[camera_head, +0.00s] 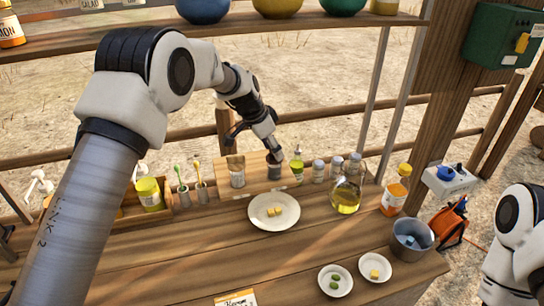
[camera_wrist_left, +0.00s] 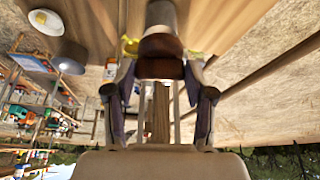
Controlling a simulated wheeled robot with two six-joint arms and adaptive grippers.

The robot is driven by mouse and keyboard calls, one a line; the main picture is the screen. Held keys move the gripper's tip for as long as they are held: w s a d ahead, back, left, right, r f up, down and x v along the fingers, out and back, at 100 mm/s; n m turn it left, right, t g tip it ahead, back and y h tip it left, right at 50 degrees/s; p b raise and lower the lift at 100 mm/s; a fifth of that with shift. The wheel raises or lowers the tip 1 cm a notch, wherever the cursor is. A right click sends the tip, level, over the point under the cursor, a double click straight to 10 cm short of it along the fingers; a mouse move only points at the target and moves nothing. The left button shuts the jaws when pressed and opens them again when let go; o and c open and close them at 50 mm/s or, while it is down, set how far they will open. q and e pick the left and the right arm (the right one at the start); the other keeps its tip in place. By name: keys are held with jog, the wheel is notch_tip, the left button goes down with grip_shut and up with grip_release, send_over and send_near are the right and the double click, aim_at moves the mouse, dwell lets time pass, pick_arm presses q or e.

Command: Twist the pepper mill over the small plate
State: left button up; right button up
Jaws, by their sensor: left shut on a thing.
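My left gripper (camera_head: 274,150) reaches down at the back of the counter and is shut on the top of a dark upright cylinder (camera_head: 274,171), which appears to be the pepper mill. The mill stands at the wooden rack, behind the white plate. In the left wrist view the fingers (camera_wrist_left: 160,85) close around its brown upper part (camera_wrist_left: 161,47). A white plate (camera_head: 285,222) with yellow pieces lies in front of it. Two smaller plates lie at front right: one (camera_head: 326,287) with green pieces, one (camera_head: 367,276) with a yellow piece. My right gripper is out of view.
A pale jar (camera_head: 237,174) stands left of the mill. A green-capped bottle (camera_head: 297,167), several shakers and an oil flask (camera_head: 346,190) stand to its right. A metal bucket (camera_head: 411,240) stands at right. A shelf (camera_head: 150,40) crosses above.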

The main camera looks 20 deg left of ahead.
pick_arm(q)
jog(key=shift+f+m+g+h+b, duration=0.2)
jog(key=shift+m+g+b, duration=0.15)
jog(key=shift+m, duration=0.7)
jog(key=shift+f+m+g+h+b, duration=0.15)
jog(key=shift+m+g, duration=0.3)
jog(key=shift+m, duration=0.6)
jog(key=o, duration=0.9)
jog(key=shift+o, duration=1.3)
jog(key=shift+w+d, duration=0.15)
jog(key=shift+w, duration=0.05)
jog(key=shift+r, duration=0.1)
jog(key=shift+r, duration=0.1)
jog(key=v, duration=0.7)
